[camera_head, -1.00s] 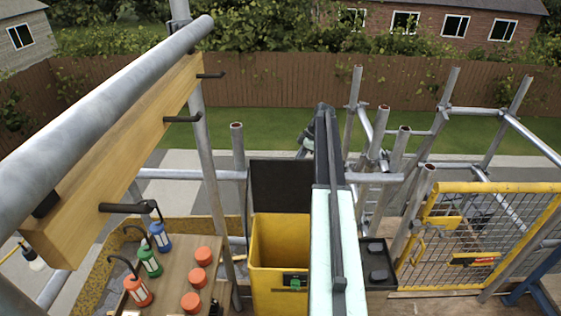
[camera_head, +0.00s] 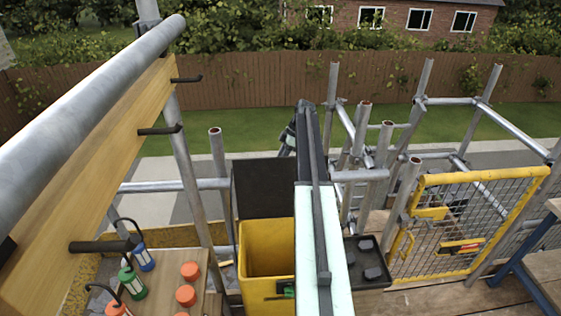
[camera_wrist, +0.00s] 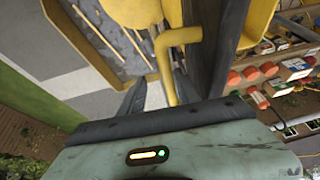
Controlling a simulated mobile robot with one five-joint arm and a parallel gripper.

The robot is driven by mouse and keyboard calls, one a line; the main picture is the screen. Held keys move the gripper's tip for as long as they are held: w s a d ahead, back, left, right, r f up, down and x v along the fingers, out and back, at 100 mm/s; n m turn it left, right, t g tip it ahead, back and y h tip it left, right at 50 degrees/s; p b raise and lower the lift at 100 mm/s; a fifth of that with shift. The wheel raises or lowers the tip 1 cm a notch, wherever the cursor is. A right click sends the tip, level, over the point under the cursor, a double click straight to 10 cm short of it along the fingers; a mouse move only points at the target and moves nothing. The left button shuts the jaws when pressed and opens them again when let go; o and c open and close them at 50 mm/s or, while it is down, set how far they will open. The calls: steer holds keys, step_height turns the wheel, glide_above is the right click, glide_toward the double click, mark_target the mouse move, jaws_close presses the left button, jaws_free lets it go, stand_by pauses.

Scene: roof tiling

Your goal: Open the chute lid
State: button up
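The yellow chute (camera_head: 266,285) stands in the middle of the head view, with its top open. A black panel (camera_head: 263,188), which looks like its lid, stands upright at the far side of the opening.
A wooden beam (camera_head: 100,165) with dark pegs fills the left. Lanterns (camera_head: 131,284) and orange caps (camera_head: 186,295) sit on a board below it. A black tray (camera_head: 368,262) lies right of my arm. Scaffold poles and a yellow mesh gate (camera_head: 465,225) stand at the right.

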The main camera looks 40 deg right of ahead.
steer(key=shift+w+a, duration=0.1)
steer(key=shift+w, duration=0.05)
stand_by(0.3)
steer(key=p+v, duration=0.7)
steer(key=shift+d+r, duration=0.2)
steer(key=shift+r, duration=0.1)
